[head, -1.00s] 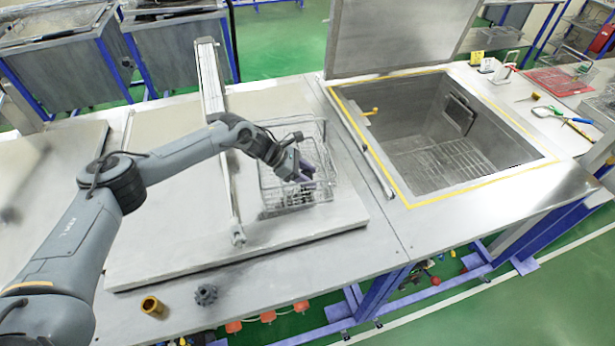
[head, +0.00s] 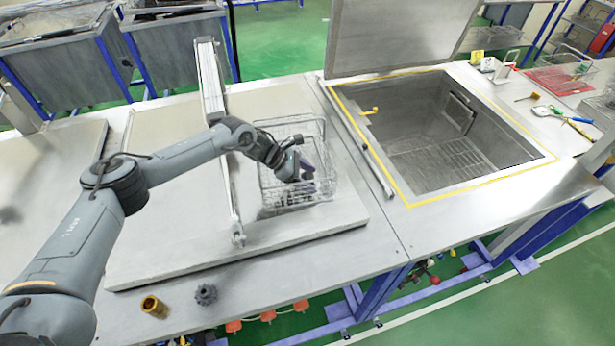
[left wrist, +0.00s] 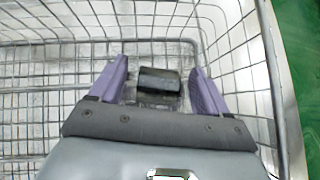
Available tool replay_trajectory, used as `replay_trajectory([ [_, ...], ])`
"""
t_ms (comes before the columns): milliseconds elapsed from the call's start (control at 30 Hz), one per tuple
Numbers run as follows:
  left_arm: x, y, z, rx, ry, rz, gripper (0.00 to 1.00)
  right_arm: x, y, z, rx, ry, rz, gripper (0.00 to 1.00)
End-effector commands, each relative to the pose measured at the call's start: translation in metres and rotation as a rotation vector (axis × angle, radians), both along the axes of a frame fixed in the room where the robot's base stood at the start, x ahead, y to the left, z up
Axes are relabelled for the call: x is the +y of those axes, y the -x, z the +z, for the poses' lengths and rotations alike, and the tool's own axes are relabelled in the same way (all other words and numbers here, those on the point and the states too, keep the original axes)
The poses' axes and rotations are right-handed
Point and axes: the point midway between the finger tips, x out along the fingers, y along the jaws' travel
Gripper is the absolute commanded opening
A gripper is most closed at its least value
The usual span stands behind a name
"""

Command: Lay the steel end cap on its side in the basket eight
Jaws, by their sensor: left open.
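The wire basket (head: 327,150) stands on the raised slab of the bench, left of the open tank. My left gripper (head: 314,180) reaches down into it with purple fingers. In the left wrist view, my left gripper (left wrist: 160,68) is open. A dark grey steel cylinder, apparently the end cap (left wrist: 160,83), lies on its side on the wire floor between the fingers, with gaps on both sides. In the head view the fingers and basket wires hide the cap. My right gripper is not in view.
A brass ring (head: 154,307) and a dark toothed part (head: 206,294) stand on the bench's front strip. The open tank (head: 420,115) has a yellow-marked edge. A metal rail (head: 212,85) runs beside the basket's left. The slab left of the rail is clear.

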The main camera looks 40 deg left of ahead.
Motion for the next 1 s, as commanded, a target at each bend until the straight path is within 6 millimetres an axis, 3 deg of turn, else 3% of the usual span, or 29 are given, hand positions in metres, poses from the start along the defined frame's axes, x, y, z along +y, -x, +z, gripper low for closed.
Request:
replay_trajectory([
  [500,0.037,0.027,0.045,-0.002,0.000,0.001,0.76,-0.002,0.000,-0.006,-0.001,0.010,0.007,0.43],
  [1000,0.043,0.033,0.053,0.000,0.000,0.000,0.76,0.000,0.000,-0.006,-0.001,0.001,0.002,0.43],
])
